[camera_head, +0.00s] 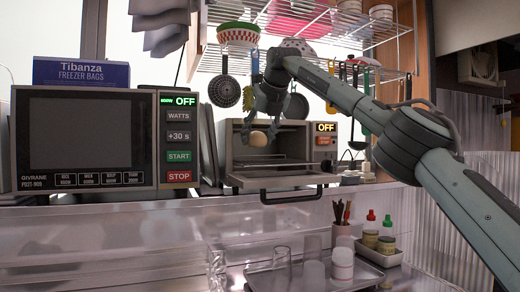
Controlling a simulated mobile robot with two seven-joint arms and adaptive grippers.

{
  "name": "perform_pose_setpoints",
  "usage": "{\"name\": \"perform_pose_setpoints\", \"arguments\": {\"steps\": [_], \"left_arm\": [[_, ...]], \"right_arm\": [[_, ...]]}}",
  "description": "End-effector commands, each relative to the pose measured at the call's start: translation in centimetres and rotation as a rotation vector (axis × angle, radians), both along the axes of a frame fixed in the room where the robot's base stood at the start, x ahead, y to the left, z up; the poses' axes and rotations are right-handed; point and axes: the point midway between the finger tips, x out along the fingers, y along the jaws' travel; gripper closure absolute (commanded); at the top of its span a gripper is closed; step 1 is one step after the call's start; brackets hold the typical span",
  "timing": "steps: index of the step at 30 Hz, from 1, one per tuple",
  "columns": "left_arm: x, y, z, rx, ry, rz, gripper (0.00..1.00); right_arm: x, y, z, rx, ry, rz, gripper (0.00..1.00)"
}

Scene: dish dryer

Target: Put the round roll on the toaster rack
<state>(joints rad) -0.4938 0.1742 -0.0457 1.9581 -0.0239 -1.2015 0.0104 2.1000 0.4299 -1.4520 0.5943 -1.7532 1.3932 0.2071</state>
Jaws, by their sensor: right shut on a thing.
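The round roll (258,139) is a small tan ball at the tips of my right gripper (260,130). The gripper reaches in from the right, points down and is shut on the roll. The roll shows in front of the toaster oven's (228,150) open mouth. The oven door is folded down, with its dark handle (291,196) at the front. The toaster rack (280,161) shows as thin bars inside, below the roll. I cannot tell how far the roll is in depth from the rack. My left gripper is not in view.
A microwave (80,140) with a blue freezer bag box (80,71) on top stands left of the oven. Utensils and a strainer (224,91) hang from a wire shelf (375,35) above.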

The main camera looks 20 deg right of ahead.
Motion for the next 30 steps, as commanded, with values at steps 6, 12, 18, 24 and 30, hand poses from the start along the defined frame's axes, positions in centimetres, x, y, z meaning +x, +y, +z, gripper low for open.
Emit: {"name": "perform_pose_setpoints", "arguments": {"steps": [6,12,18,24,30], "left_arm": [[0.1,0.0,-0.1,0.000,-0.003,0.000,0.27],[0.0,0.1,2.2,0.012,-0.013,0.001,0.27],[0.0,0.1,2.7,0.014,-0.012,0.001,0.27],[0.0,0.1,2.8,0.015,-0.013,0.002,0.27],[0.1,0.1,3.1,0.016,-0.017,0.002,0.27]], "right_arm": [[0.7,-0.8,-1.8,-0.001,0.000,0.001,0.76],[0.6,-0.8,-4.5,-0.001,-0.001,0.000,0.76],[0.6,-0.7,-4.6,0.000,-0.002,0.000,0.76],[0.6,-0.7,-4.8,0.000,-0.001,0.000,0.76],[0.6,-0.7,-4.8,0.000,-0.001,0.000,0.30]]}}
